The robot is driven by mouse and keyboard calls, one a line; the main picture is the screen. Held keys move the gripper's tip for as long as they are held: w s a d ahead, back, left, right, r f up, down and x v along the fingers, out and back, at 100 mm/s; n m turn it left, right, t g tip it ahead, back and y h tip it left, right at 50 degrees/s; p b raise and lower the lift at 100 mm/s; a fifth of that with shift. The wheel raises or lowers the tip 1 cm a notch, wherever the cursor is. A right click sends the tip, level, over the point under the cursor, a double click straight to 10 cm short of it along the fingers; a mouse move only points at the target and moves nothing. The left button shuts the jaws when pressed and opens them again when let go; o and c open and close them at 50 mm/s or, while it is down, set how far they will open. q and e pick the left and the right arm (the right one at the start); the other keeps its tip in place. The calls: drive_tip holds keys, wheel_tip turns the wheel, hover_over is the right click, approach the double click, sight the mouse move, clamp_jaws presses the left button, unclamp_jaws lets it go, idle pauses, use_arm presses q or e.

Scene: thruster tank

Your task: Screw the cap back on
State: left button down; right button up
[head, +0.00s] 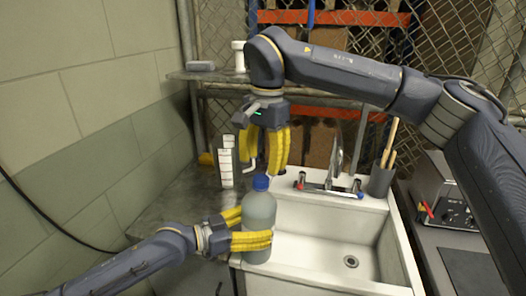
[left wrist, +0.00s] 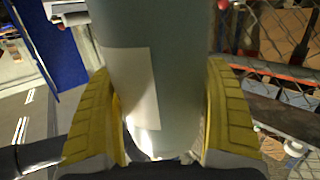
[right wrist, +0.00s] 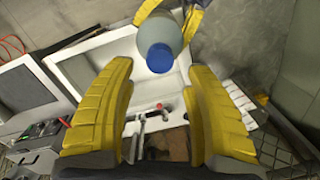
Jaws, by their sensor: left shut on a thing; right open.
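A grey-green bottle (head: 259,222) stands upright at the left edge of the sink, with a blue cap (head: 261,183) on its top. My left gripper (head: 252,229) is shut around the bottle's body; the left wrist view shows the bottle (left wrist: 160,80) with a pale label between the yellow fingers. My right gripper (head: 268,166) is open and points down, above and slightly behind the cap. In the right wrist view the cap (right wrist: 159,58) lies ahead between the spread fingers, with nothing held. Whether the cap is fully seated cannot be told.
The white sink (head: 330,240) is right of the bottle, with a faucet (head: 335,165) at its back. A tool holder (head: 381,180) stands at its back right corner. A striped white panel (head: 226,162) stands behind left. A shelf (head: 210,76) runs behind my right gripper.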

sight(261, 178)
drive_tip(key=shift+a+f, duration=0.15)
drive_tip(key=shift+f, duration=2.55)
clamp_jaws()
